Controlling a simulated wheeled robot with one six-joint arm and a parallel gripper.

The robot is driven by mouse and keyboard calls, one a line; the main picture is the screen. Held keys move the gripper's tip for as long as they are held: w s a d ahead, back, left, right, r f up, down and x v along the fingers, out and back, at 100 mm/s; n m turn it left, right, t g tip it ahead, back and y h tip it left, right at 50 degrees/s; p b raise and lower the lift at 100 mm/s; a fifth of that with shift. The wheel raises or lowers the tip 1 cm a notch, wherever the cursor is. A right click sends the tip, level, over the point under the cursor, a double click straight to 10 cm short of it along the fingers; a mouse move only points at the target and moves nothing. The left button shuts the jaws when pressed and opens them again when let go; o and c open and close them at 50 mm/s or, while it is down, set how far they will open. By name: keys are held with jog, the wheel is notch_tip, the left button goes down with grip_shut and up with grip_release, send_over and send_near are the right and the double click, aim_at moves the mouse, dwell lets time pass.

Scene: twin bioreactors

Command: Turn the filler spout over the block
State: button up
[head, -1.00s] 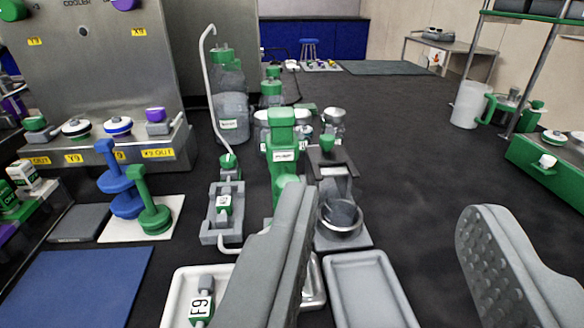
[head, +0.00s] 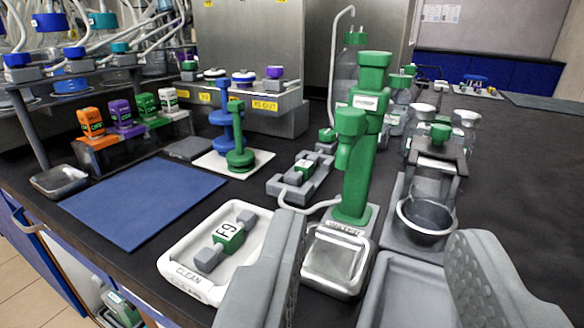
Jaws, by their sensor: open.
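The green filler (head: 359,190) stands upright just beyond my gripper, a thick column with a wide cap on top. Its spout (head: 350,124) is a green arm with a rounded end, set off to the left side and pointing toward me. A grey block with a green middle (head: 229,239), marked F9, lies in a white tray labelled CLEAN (head: 178,266). Another grey and green block (head: 302,168) sits in a grey holder left of the filler. I cannot tell which block is meant. My gripper (head: 375,225) is open and empty, its fingers in front of the filler, apart from it.
A metal tray (head: 338,262) lies at the filler's foot. A stand with a round grey bowl (head: 427,222) is close on the right. Another grey tray (head: 405,290) lies between my fingers. A blue mat (head: 140,200) on the left is bare. Blue and green posts stand behind.

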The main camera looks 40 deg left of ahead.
aim_at(350, 125)
jog(key=x, duration=1.1)
jog(key=f+x, duration=0.1)
jog(key=x, duration=0.5)
jog(key=shift+a, duration=0.3)
grip_shut()
